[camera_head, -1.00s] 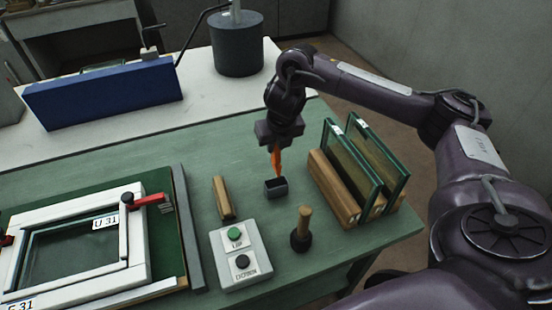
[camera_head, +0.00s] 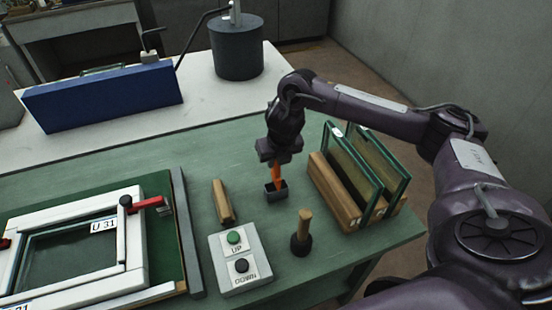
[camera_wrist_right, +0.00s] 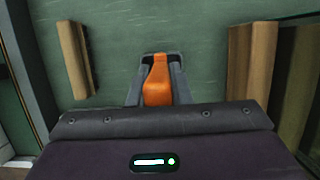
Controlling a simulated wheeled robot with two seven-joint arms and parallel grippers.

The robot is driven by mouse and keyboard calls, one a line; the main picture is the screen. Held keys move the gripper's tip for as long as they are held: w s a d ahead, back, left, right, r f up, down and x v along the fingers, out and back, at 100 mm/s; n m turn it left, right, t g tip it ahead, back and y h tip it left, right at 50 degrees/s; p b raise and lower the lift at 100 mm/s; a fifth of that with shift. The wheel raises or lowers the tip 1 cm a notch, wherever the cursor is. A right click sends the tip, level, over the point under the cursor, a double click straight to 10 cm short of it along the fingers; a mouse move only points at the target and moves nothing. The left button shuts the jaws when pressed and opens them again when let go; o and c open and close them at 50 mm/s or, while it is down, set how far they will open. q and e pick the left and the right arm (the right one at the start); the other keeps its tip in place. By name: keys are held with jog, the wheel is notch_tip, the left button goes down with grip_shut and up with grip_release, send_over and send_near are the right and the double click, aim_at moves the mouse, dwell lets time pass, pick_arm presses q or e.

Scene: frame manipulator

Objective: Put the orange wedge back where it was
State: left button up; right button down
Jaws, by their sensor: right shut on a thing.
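The orange wedge (camera_head: 276,171) is between the fingers of my right gripper (camera_head: 276,168), which is shut on it. The wedge points down, and its lower end is at the mouth of the small dark open-topped box (camera_head: 277,193) on the green table. How deep it sits in the box I cannot tell. The right wrist view shows the wedge (camera_wrist_right: 157,82) between the two grey fingers, with the box (camera_wrist_right: 176,58) mostly hidden behind it. My left gripper is not in view.
A wooden block (camera_head: 222,201) lies left of the box. A control box with UP and DOWN buttons (camera_head: 240,262) and a wooden-handled tool (camera_head: 303,232) stand nearer. Glass panes (camera_head: 352,165) in a wooden rack stand right. A white frame (camera_head: 134,230) lies at left.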

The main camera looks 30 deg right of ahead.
jog(key=c, duration=1.3)
grip_release()
jog(key=shift+c, duration=0.2)
jog(key=shift+r, duration=0.25)
jog(key=v, duration=0.4)
jog(key=shift+w+p, duration=0.25)
jog(key=shift+p, duration=0.05)
jog(key=p+v, duration=0.5)
jog(key=v, duration=0.4)
jog(key=shift+s, duration=0.15)
jog(key=shift+f, duration=0.15)
